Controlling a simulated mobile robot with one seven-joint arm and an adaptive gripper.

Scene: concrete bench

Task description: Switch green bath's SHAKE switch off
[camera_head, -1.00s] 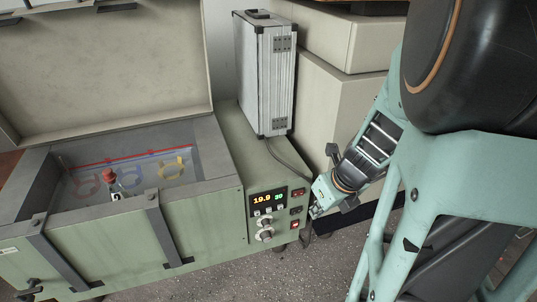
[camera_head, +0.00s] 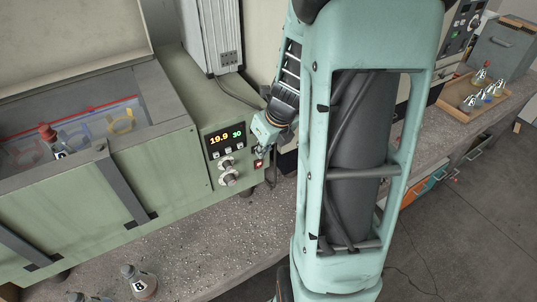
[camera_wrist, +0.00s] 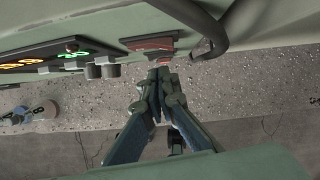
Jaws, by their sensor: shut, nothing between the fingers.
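The green bath (camera_head: 95,215) stands on the bench at left with its lid open. Its control panel (camera_head: 227,154) shows 19.9 in orange and 30 in green, above two pale knobs (camera_head: 229,178). A red-lit switch (camera_head: 258,164) shows at the panel's lower right; my gripper hides the switches above it. My gripper (camera_head: 260,152) is shut and empty, close in front of the panel's right side. In the wrist view its closed fingertips (camera_wrist: 160,72) are just beside a small red glow (camera_wrist: 165,60), below a dark red rocker switch (camera_wrist: 152,43). Switch labels cannot be read; contact is unclear.
A silver case (camera_head: 211,38) stands behind the panel, with a cable near my gripper. A flask marked B (camera_head: 140,282) stands on the bench in front of the bath. A red-capped flask (camera_head: 50,138) is inside it. A wooden tray (camera_head: 455,92) of flasks is at right.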

